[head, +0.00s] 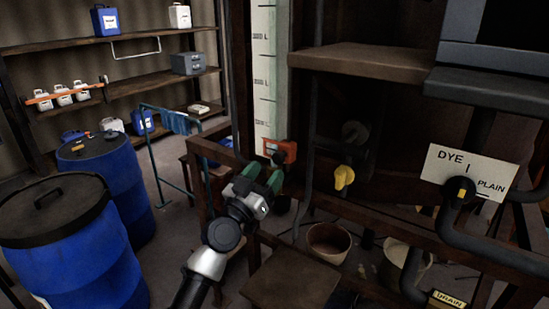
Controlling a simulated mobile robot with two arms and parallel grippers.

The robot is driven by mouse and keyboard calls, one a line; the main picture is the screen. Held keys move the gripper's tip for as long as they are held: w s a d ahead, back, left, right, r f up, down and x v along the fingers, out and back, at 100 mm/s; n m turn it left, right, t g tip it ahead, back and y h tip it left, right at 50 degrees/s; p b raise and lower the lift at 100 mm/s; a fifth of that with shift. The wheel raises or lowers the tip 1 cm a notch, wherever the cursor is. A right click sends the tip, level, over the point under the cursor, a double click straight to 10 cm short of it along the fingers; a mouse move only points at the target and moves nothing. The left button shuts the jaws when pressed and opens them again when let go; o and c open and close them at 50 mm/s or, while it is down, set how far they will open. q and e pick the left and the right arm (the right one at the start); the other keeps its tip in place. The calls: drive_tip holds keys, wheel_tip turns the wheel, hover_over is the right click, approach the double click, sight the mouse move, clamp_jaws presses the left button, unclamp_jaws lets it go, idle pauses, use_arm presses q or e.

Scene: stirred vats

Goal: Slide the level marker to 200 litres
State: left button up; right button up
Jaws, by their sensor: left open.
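A tall white level scale (265,75) with dark tick marks and litre labels stands upright left of the middle. The label numbers are too small to read surely. An orange block with a dark knob (285,149), which looks like the level marker, sits at the lower end of the scale, below the labels that show. My left gripper (262,179) is open, its green-tipped fingers just below and left of the orange block. I cannot tell whether they touch it. Nothing shows between the fingers. My right gripper is out of view.
A wooden shelf (365,62) juts out right of the scale. A yellow valve handle (343,177) and a DYE/PLAIN sign (467,171) are further right. A bucket (328,242) stands below. Blue drums (65,245) stand at the left.

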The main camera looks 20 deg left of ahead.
sight(276, 159)
use_arm(q)
drive_tip(key=shift+x, duration=2.1)
drive_tip(key=shift+c, duration=0.5)
clamp_jaws()
